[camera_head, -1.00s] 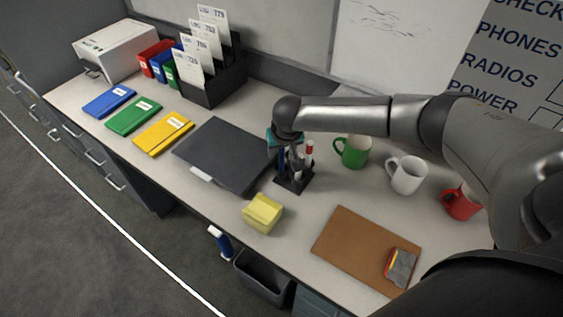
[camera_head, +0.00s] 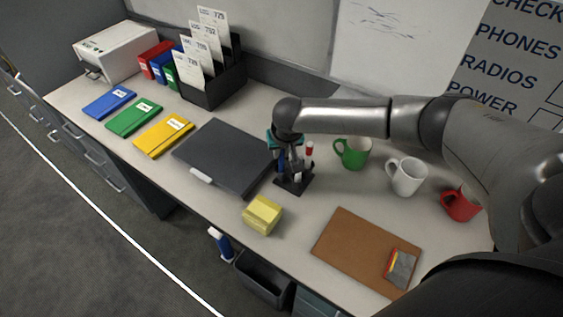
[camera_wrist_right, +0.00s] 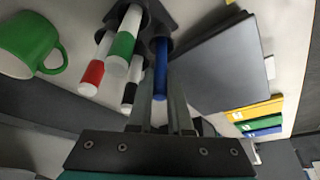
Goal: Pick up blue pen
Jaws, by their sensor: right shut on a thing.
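The blue pen (camera_wrist_right: 160,68) stands in a dark pen holder (camera_head: 294,186), at the holder's left side in the head view. My right gripper (camera_head: 284,160) reaches down over the holder, and its two fingers are closed around the blue pen in the wrist view (camera_wrist_right: 164,105). The pen's lower end is still at the holder's opening. A red marker (camera_wrist_right: 95,70), a green marker (camera_wrist_right: 123,45) and a black marker (camera_wrist_right: 131,88) stand beside it in the holder. My left gripper is not in view.
A dark closed laptop-like slab (camera_head: 223,155) lies left of the holder. A yellow block (camera_head: 262,215) is in front. Green (camera_head: 352,151), white (camera_head: 406,176) and red (camera_head: 461,203) mugs stand to the right. A brown board (camera_head: 345,248) lies at the front right.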

